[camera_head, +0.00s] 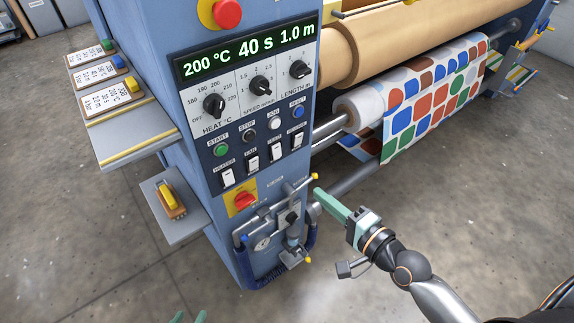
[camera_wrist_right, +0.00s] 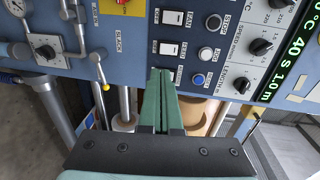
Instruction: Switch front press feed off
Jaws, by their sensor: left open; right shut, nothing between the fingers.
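The blue press has a front panel with a row of white rocker switches. The one labelled FAN (camera_head: 252,166) also shows in the right wrist view (camera_wrist_right: 172,18). To its right is another white rocker (camera_head: 276,153), seen in the wrist view too (camera_wrist_right: 172,48), and then a last rocker (camera_head: 298,140). Which of these is the feed is too small to read surely, as are their positions. My right gripper (camera_head: 318,192) is shut and empty, below and right of the row, apart from the panel in the head view. In the wrist view its fingertips (camera_wrist_right: 160,72) cover the last rocker's place. My left gripper (camera_head: 190,317) is open at the bottom edge.
Round buttons and knobs (camera_head: 262,87) sit above the switches under the lit display (camera_head: 249,50). A red rotary switch (camera_head: 243,201), levers and pipes (camera_head: 280,215) lie below. A patterned fabric roll (camera_head: 430,100) is at right. Side shelves (camera_head: 130,132) jut left. Floor is clear.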

